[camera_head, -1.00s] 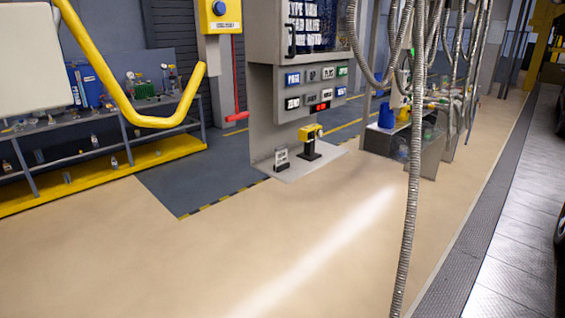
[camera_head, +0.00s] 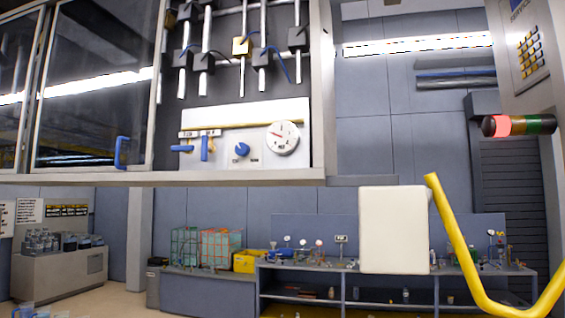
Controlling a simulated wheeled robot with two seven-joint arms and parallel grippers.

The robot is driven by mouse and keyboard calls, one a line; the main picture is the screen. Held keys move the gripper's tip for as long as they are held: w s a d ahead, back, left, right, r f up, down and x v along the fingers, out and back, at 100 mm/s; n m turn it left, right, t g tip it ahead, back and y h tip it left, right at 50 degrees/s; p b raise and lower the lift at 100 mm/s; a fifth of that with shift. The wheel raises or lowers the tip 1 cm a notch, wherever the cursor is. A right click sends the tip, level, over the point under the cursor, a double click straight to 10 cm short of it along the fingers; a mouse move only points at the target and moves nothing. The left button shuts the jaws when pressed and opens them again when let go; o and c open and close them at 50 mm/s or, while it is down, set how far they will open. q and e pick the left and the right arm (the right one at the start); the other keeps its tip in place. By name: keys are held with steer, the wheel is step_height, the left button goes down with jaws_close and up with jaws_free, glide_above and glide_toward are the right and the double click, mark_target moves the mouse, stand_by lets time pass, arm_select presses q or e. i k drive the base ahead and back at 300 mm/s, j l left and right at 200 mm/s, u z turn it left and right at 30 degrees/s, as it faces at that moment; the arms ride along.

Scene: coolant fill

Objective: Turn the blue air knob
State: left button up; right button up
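A round blue knob (camera_head: 241,149) sits on a white panel (camera_head: 270,112) inside the raised cabinet, near the middle of the view. A round white gauge (camera_head: 283,138) with a red needle is to its right. Blue lever handles (camera_head: 205,148) are to its left, under small labels. The text by the knob is too small to read. Neither of my grippers shows in the head view.
A glass door with a blue handle (camera_head: 122,153) is at the cabinet's left. Pipes with valve blocks (camera_head: 242,46) run above the panel. A white board (camera_head: 393,230) and a bent yellow tube (camera_head: 462,255) are at lower right. A cluttered bench (camera_head: 350,272) stands behind.

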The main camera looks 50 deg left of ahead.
mark_target(241, 149)
steer(key=u, duration=1.55)
